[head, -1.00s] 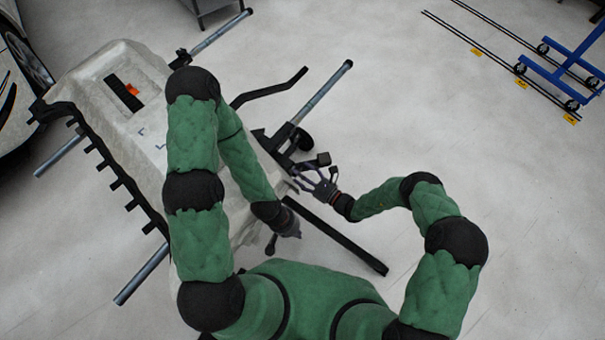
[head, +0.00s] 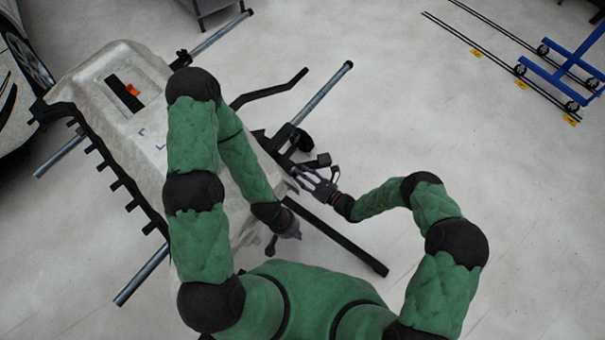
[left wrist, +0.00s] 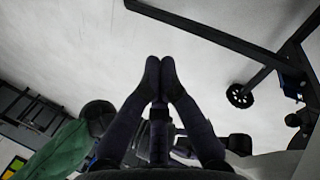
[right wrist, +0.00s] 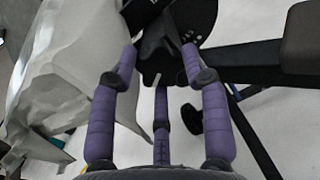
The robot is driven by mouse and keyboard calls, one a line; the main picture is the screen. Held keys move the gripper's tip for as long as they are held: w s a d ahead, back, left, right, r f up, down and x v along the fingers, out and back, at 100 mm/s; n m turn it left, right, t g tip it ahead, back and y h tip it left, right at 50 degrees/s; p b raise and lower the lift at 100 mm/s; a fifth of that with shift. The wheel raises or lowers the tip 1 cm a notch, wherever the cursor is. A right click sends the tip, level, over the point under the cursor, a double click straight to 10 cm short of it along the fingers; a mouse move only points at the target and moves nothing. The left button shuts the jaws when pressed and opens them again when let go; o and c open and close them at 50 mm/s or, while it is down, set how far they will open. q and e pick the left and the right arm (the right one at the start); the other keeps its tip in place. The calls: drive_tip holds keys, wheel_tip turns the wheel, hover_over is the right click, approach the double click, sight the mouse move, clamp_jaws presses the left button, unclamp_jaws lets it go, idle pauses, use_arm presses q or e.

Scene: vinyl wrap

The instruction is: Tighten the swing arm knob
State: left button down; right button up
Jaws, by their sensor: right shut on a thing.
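The swing arm knob (right wrist: 156,48) is a dark black piece in the right wrist view, between the fingertips of my right gripper (right wrist: 160,62). Its far side merges with a round black part, so its exact outline is hard to tell. In the head view my right gripper (head: 308,178) is at the stand's right side, beside small black fittings (head: 322,160); its purple fingers partly hide the knob. My left gripper (head: 293,231) is lower, near the white panel's bottom edge. In the left wrist view its fingertips (left wrist: 160,72) are together with nothing visible between them.
The stand holds a large white panel (head: 105,75), with metal tubes (head: 325,92) sticking out. A long black bar (head: 345,245) runs low beside my grippers. A car (head: 18,75) is at the left and a blue wheeled frame (head: 560,75) at the upper right. Open floor lies right.

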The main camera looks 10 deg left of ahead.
drive_tip(key=shift+r+m+g+b, duration=0.1)
drive_tip(key=shift+m+g+b, duration=0.45)
drive_tip(key=shift+m, duration=5.95)
drive_tip(key=shift+r+m+g+b, duration=0.1)
drive_tip(key=shift+m+g+b, duration=0.45)
drive_tip(key=shift+m, duration=5.95)
drive_tip(key=o, duration=1.2)
drive_tip(key=shift+r, duration=0.1)
drive_tip(key=shift+c, duration=0.2)
